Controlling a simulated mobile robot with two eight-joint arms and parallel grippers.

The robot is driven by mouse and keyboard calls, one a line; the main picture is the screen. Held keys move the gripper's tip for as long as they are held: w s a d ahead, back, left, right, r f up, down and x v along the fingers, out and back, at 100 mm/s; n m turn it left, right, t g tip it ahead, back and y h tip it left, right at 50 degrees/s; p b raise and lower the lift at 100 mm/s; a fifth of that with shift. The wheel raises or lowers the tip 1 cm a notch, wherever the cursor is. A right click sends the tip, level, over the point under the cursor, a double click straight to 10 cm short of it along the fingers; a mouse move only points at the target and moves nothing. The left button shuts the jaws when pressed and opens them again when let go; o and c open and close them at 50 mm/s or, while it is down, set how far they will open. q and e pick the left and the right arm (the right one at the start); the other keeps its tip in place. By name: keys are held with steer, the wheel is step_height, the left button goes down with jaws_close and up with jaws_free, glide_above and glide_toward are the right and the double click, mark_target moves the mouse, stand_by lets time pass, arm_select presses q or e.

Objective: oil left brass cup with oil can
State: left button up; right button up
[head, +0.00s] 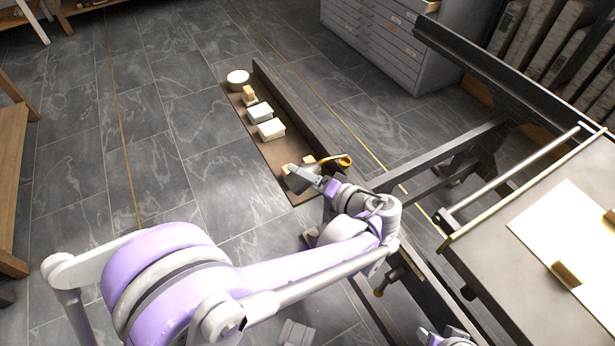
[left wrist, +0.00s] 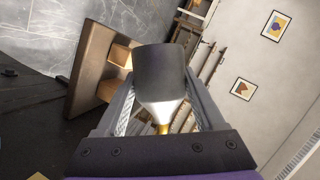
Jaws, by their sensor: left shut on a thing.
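My left gripper (head: 312,181) is shut on the oil can (head: 300,179), above the near end of a long brown shelf. In the left wrist view the oil can (left wrist: 160,80) is a dark cylinder with a silver cone and a brass tip between the fingers. The tip points toward the gripper's palm. A round brass piece on a curved stem (head: 343,161), which looks like a brass cup, shows just beyond the gripper; I cannot tell whether they touch. Part of my right arm shows at the bottom edge, its jaws unclear.
The shelf (head: 276,155) carries white boxes (head: 271,128) and a round cream tin (head: 238,77). A press bed with a pale sheet (head: 575,235) and dark metal rails stands at the right. A grey drawer cabinet (head: 385,45) is behind.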

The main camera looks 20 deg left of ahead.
arm_select(q)
steer(key=shift+r+m, duration=0.25)
steer(key=shift+m, duration=0.05)
stand_by(0.4)
stand_by(0.5)
step_height(320, 180, up, 4)
steer(key=n+p, duration=0.1)
steer(key=p, duration=0.1)
steer(key=n+t+h+p, duration=0.1)
steer(key=n+p, duration=0.1)
steer(key=n+h+p, duration=0.1)
steer(key=p, duration=0.2)
steer(key=shift+s+a+r+n+t, duration=0.1)
steer(key=shift+r+n+t, duration=0.2)
steer(key=shift+t, duration=0.1)
steer(key=shift+r+n+t+h+p, duration=0.2)
steer(key=shift+n+t+h+p, duration=0.2)
steer(key=shift+n, duration=0.2)
